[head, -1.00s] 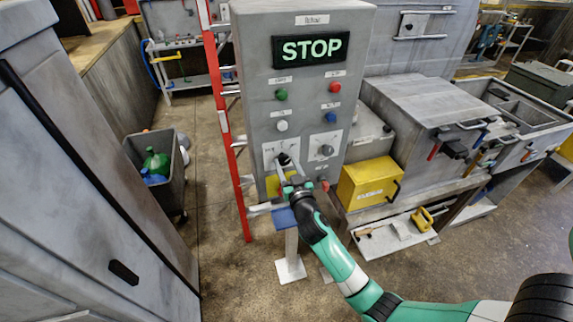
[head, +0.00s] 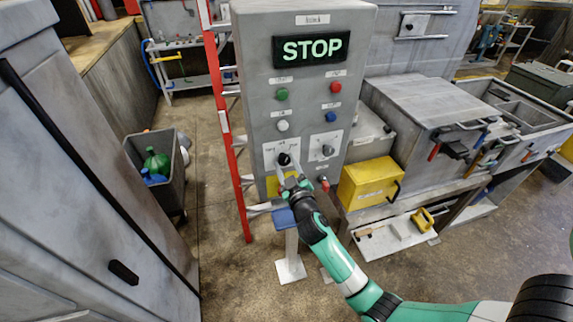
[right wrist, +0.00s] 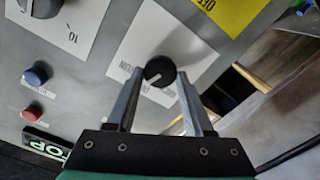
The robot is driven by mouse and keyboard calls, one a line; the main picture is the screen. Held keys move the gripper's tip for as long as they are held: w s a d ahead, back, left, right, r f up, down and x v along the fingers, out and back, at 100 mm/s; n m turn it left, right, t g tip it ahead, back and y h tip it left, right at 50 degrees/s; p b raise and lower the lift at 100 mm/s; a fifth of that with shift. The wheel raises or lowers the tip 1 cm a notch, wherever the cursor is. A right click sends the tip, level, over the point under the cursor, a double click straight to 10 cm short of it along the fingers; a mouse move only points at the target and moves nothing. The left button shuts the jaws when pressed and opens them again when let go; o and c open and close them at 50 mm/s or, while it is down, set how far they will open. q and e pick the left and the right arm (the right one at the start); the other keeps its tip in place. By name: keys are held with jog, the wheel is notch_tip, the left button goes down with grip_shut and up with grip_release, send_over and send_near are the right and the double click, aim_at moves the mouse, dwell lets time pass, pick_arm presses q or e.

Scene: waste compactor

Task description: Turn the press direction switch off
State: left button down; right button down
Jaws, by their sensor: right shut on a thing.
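The switch is a round black knob (head: 283,158) on a white labelled plate, low on the left of the grey control panel's front. In the right wrist view the knob (right wrist: 159,71) has a white pointer line, and part of the plate lettering is hidden or too small to read. My right gripper (head: 290,176) is at this knob. In the right wrist view its two fingers (right wrist: 159,76) stand on either side of the knob, shut on it. My left gripper is not in view.
Green (head: 282,94), red (head: 335,87), blue (head: 331,116) and white (head: 283,126) buttons are above. The display (head: 311,48) reads STOP. A red ladder rail (head: 228,130) stands close on the left.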

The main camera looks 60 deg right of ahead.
jog(key=shift+n, duration=2)
jog(key=shift+c, duration=1.5)
grip_release()
jog(key=shift+a, duration=0.15)
jog(key=v, duration=1.1)
jog(key=shift+s+a+b, duration=0.15)
jog(key=shift+s+b, duration=0.05)
jog(key=shift+b, duration=0.15)
